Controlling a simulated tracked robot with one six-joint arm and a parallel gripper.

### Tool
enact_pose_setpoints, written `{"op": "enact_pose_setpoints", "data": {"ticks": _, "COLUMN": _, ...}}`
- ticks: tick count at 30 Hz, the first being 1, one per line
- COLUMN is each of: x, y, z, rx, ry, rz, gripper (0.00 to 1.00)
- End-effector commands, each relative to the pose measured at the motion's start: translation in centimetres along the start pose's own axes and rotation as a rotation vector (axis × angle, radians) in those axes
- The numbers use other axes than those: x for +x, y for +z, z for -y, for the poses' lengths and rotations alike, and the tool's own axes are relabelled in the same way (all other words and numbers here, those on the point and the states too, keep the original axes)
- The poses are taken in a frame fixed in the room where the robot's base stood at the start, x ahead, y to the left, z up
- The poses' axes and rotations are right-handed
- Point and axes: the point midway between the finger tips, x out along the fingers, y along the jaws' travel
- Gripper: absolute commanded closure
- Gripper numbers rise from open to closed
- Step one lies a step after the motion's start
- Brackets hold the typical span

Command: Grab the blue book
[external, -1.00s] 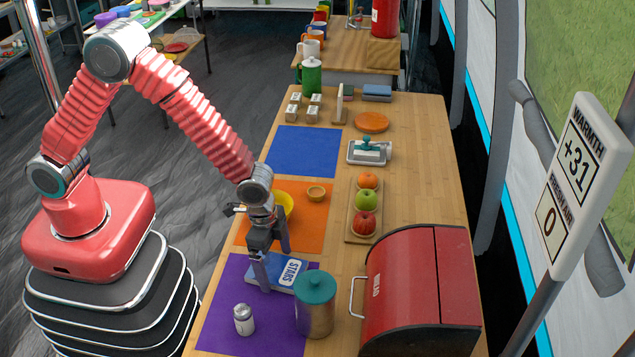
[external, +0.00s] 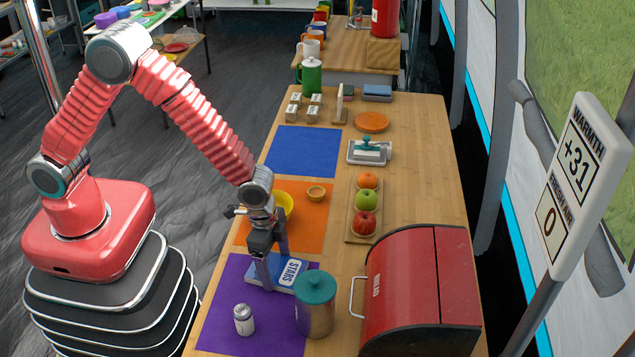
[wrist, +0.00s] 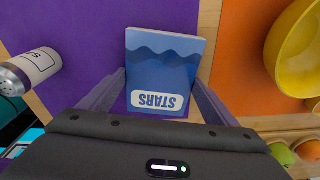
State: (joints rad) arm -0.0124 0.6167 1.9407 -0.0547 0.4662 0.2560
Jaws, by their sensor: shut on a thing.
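The blue book (external: 287,275), with a white "STARS" label, lies flat on the purple mat (external: 225,305), near the mat's far edge. My gripper (external: 274,270) points down over the book with a finger on either side of it. In the wrist view the book (wrist: 165,65) sits between the two fingers (wrist: 160,95), with the label end nearest my palm. The fingers are shut on the book's sides. Part of the book's near side is hidden behind a finger in the external view.
A teal-lidded canister (external: 315,305) stands close to the book's right. A small shaker (external: 244,320) stands on the purple mat. A yellow bowl (external: 284,206) is just behind my gripper on the orange mat (external: 313,225). A red bread box (external: 415,290) is farther right.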

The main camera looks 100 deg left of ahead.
Motion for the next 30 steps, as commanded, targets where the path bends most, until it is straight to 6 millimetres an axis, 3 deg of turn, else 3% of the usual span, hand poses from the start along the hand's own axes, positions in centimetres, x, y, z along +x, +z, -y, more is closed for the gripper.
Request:
{"op": "enact_pose_setpoints", "data": {"ticks": 9, "x": 0.0, "y": 0.0, "z": 0.0, "rx": 0.000, "ry": 0.000, "rz": -0.001, "gripper": 0.45}}
{"op": "enact_pose_setpoints", "data": {"ticks": 19, "x": -0.5, "y": -0.1, "z": 0.0, "rx": 0.000, "ry": 0.000, "rz": -0.001, "gripper": 0.45}}
{"op": "enact_pose_setpoints", "data": {"ticks": 23, "x": -1.6, "y": -0.3, "z": 0.0, "rx": 0.000, "ry": -0.001, "rz": -0.003, "gripper": 0.45}}
{"op": "enact_pose_setpoints", "data": {"ticks": 30, "x": -5.4, "y": -0.8, "z": 0.0, "rx": 0.000, "ry": -0.001, "rz": -0.005, "gripper": 0.45}}
